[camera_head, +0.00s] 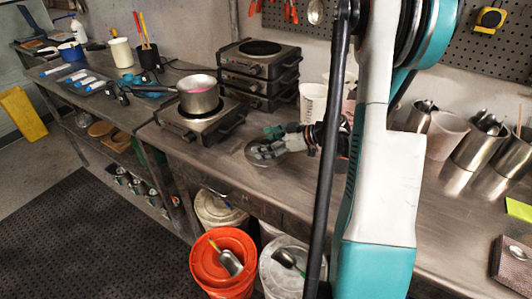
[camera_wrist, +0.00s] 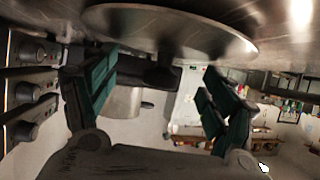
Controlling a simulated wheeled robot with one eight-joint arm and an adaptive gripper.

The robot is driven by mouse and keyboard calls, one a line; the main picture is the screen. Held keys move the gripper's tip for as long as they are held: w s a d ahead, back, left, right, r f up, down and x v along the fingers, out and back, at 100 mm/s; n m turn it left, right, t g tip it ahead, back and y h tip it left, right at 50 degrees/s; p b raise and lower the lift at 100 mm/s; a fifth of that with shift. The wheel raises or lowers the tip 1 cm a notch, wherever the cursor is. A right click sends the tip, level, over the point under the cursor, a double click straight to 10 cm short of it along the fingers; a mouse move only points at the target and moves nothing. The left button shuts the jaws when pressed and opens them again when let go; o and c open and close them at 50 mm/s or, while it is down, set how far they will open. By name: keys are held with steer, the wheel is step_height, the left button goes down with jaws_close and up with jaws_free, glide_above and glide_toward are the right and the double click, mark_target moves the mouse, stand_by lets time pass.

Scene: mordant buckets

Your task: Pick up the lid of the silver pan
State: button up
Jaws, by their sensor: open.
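The silver pan (camera_head: 198,97) sits without a lid on a hot plate, with pink contents. Its round metal lid (camera_head: 262,162) lies flat on the metal table to the right of the hot plate. My gripper (camera_head: 268,149) is low over the lid and partly hides it. In the wrist view the lid (camera_wrist: 170,25) fills the top, and its dark knob (camera_wrist: 160,72) is between my two spread fingers (camera_wrist: 161,68). A gap shows on each side of the knob. My gripper is open and holds nothing.
The hot plate (camera_head: 190,128) stands left of the lid, and stacked hot plates (camera_head: 262,73) stand behind. A white measuring cup (camera_head: 312,103) is behind my gripper. Metal containers (camera_head: 480,145) stand to the right. An orange bucket (camera_head: 218,270) is below the table's front edge.

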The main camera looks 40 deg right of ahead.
steer(key=shift+s, duration=0.1)
jaws_close()
stand_by(0.3)
